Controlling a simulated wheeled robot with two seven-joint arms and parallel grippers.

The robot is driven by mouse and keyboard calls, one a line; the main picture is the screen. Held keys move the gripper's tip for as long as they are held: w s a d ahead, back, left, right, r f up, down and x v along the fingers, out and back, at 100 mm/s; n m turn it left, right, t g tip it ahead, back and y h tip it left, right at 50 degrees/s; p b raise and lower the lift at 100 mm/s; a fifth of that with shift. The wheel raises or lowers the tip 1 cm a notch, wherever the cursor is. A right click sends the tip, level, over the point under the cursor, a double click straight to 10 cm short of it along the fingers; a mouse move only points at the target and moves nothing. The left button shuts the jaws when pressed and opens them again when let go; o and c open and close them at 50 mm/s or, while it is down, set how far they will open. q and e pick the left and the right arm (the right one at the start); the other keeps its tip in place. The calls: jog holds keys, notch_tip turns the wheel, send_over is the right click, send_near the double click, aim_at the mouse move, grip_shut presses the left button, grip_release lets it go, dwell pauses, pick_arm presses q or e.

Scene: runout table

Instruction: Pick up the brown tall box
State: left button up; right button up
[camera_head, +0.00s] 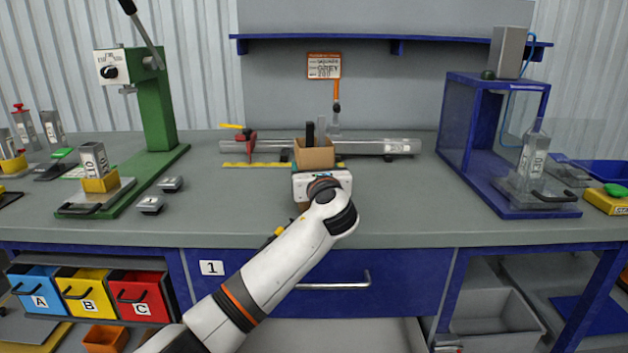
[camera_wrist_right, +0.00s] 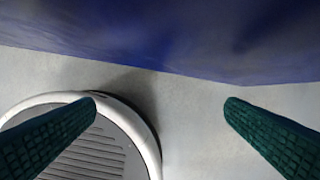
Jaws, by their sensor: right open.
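A brown box (camera_head: 314,156), open at the top, stands on the grey table (camera_head: 400,205) near the middle in the head view. A black upright piece and a pale grey one stick up from its top. My left arm reaches in from the lower left, and its gripper (camera_head: 322,186) is directly in front of the box, hiding most of its lower part. The left fingers are hidden, so I cannot tell whether they touch the box. My right gripper (camera_wrist_right: 162,104) shows only in the right wrist view, open and empty, its two green fingers wide apart.
A clear tube (camera_head: 375,147) lies behind the box. A green press (camera_head: 155,110) stands at the left, a blue frame (camera_head: 468,125) at the right. The table between box and blue frame is clear. The right wrist view shows pale floor and a dark blue surface.

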pick_arm(q)
jog(key=shift+r, duration=0.1)
jog(key=shift+r, duration=0.35)
notch_tip(320, 180, up, 9)
jog(key=shift+r+p, duration=0.1)
jog(key=shift+p, duration=0.95)
pick_arm(e)
notch_tip(320, 180, down, 7)
jog(key=s, duration=0.1)
jog(key=shift+s, duration=0.15)
jog(key=shift+f, duration=0.1)
pick_arm(q)
jog(key=shift+p, duration=0.65)
pick_arm(e)
jog(key=shift+g, duration=0.3)
jog(key=shift+s+d+f, duration=0.1)
jog(key=shift+s+f, duration=0.15)
jog(key=shift+f, duration=0.35)
jog(key=shift+s+f, duration=0.25)
jog(key=shift+f, duration=0.4)
jog(key=shift+s+d+f, duration=0.1)
jog(key=shift+s+f, duration=0.15)
jog(key=shift+f, duration=0.35)
pick_arm(q)
jog(key=shift+f, duration=0.2)
pick_arm(e)
jog(key=shift+a, duration=0.1)
